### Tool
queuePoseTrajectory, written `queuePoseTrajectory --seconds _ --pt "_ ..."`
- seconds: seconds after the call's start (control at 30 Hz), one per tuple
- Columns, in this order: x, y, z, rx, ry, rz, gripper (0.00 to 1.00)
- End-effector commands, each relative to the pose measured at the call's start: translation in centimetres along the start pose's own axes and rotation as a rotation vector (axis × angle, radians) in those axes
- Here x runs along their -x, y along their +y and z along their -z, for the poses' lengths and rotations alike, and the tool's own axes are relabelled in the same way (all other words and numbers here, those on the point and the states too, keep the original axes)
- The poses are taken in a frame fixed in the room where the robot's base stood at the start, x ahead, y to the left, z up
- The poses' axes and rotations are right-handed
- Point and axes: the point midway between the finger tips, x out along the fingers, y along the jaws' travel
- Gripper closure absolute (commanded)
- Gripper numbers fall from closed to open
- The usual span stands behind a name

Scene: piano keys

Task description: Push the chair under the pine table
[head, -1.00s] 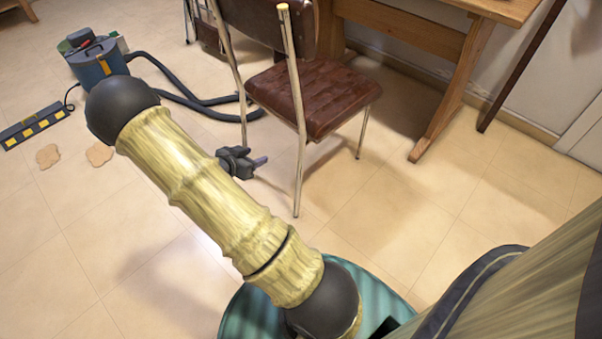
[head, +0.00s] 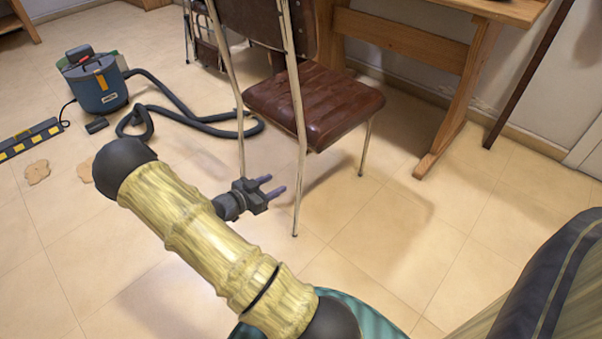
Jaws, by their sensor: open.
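The chair (head: 318,106) has a brown padded seat and back on light metal legs. It stands upright on the floor in the upper middle of the head view, its back towards me. The pine table (head: 405,45) is behind and to the right of it, cut off by the top edge. The chair's seat lies in front of the table's left leg area. My gripper (head: 277,186) is open and empty, low between the chair's two near legs in the picture, fingers pointing right. I cannot tell whether it touches a leg.
A blue vacuum cleaner (head: 97,88) with a dark hose (head: 190,121) lies on the left, the hose reaching close to the chair. A power strip (head: 32,139) and brown floor patches (head: 38,172) are at far left. A dark pole (head: 522,78) leans by the wall.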

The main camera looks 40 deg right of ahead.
Motion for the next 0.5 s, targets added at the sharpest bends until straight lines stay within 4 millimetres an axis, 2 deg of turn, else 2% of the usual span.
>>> queuePoseTrajectory --seconds 0.27,0.5 --pt "-5.4 0.1 -0.7 -0.003 0.0 -0.003 0.53" --pt "-10.0 0.1 -0.1 0.0 0.0 -0.003 0.53"
